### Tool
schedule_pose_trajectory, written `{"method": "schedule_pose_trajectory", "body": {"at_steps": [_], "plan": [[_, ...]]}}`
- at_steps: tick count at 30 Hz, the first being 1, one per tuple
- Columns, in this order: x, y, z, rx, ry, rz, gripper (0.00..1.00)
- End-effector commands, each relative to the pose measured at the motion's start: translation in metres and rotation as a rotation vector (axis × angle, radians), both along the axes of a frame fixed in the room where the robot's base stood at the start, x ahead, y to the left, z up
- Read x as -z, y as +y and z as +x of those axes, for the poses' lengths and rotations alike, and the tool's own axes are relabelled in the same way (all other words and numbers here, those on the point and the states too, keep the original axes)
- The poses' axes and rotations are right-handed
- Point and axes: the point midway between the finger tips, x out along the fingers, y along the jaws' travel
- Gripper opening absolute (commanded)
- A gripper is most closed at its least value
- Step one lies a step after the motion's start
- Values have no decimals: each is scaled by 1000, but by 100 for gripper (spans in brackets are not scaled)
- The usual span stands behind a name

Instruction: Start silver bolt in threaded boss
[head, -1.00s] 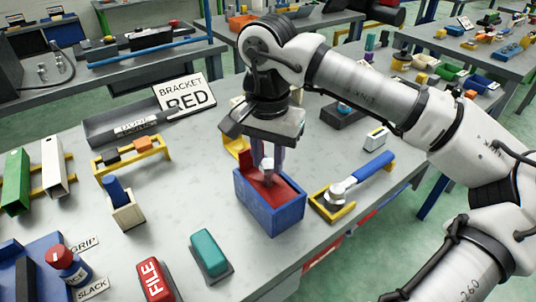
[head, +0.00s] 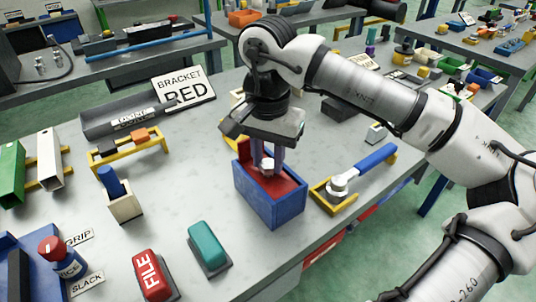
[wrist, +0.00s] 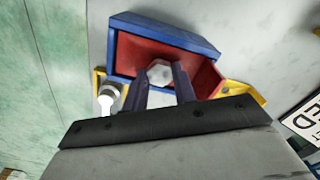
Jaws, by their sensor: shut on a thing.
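The silver bolt (head: 267,167) shows its pale hex head between the fingertips of my gripper (head: 268,157). In the wrist view, the bolt (wrist: 159,72) sits between the two dark fingers of my gripper (wrist: 160,84), which is shut on it. The bolt is at the blue box (head: 270,207) with a red inside, a little to the front of the box's red upright part. The bolt's shank and lower end are hidden. No threaded boss can be made out; I cannot tell whether the bolt touches the red surface.
A blue-handled tool (head: 362,170) lies on a yellow stand (head: 322,199) close right of the box. A bracket sign (head: 184,88) stands behind left.

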Motion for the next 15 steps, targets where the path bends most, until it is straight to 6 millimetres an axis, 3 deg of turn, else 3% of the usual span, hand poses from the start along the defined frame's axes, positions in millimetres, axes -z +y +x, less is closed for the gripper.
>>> {"method": "schedule_pose_trajectory", "body": {"at_steps": [4, 5, 10, 15], "plan": [[5, 0, 0, 0, 0, 0, 4], [4, 0, 0, 0, 0, 0, 29], [3, 0, 0, 0, 0, 0, 52], [3, 0, 0, 0, 0, 0, 52]]}}
